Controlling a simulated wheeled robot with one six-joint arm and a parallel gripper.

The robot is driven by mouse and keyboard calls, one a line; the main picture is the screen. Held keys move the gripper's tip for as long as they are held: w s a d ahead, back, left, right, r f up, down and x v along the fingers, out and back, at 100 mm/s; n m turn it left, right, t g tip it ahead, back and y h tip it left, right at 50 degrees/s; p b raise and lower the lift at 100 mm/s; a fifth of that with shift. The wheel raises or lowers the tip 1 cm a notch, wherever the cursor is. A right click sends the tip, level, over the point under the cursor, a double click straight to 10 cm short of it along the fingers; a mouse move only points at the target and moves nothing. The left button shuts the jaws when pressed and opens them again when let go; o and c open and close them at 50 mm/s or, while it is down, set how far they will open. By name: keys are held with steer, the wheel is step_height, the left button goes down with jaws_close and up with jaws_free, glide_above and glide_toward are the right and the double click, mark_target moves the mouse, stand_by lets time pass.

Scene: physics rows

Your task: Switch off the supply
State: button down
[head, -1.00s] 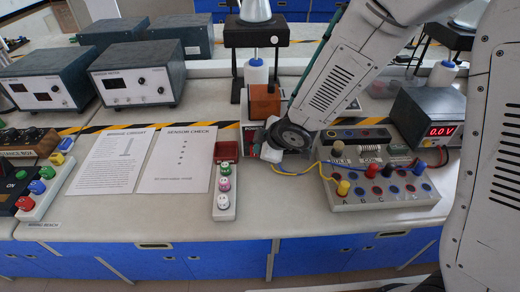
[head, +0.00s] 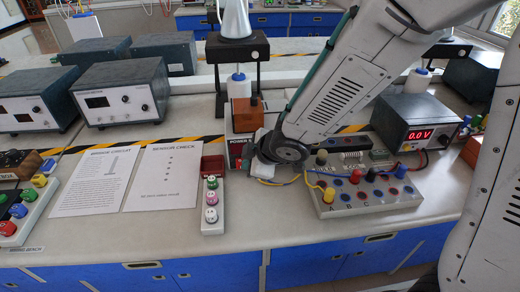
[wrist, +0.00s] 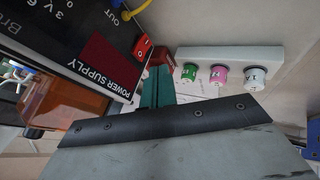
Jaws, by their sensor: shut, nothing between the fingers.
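The power supply (wrist: 96,58) is a black box with a dark red panel and printed labels, large at the upper left of the wrist view. A small red rocker switch (wrist: 143,47) sits at its edge; I cannot tell its position. In the head view the supply (head: 236,148) shows only in part, behind my arm. My gripper (wrist: 157,86) is shut and empty. In the wrist view its teal fingers point up the picture, just below the switch; I cannot tell if they touch the supply. In the head view the fingers are mostly hidden by my wrist.
A white strip of green, pink and white terminals (wrist: 217,74) lies right of the fingers. A terminal board (head: 365,192) with yellow and blue leads and a 0.0 V display unit (head: 418,120) stand to the right.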

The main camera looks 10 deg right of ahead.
steer(key=w+v, duration=0.1)
steer(key=v, duration=0.6)
steer(key=shift+d+r, duration=0.25)
steer(key=shift+r, duration=0.4)
steer(key=shift+w, duration=0.1)
steer(key=d+r+m+t+h, duration=0.15)
steer(key=d+m+h, duration=0.25)
steer(key=d, duration=0.4)
steer(key=d+r+m+g+h, duration=0.1)
steer(key=d+r+m+h, duration=0.25)
steer(key=d, duration=0.45)
steer(key=s+d+r+m+g+y, duration=0.1)
steer(key=s+r+m+g, duration=0.1)
steer(key=s, duration=0.9)
steer(key=s+d+r+m+g+y, duration=0.1)
steer(key=s+d+r+m+g, duration=0.1)
steer(key=s+m, duration=0.5)
steer(key=s+r+g, duration=0.1)
steer(key=s+r, duration=0.1)
steer(key=s, duration=0.2)
steer(key=shift+d, duration=0.3)
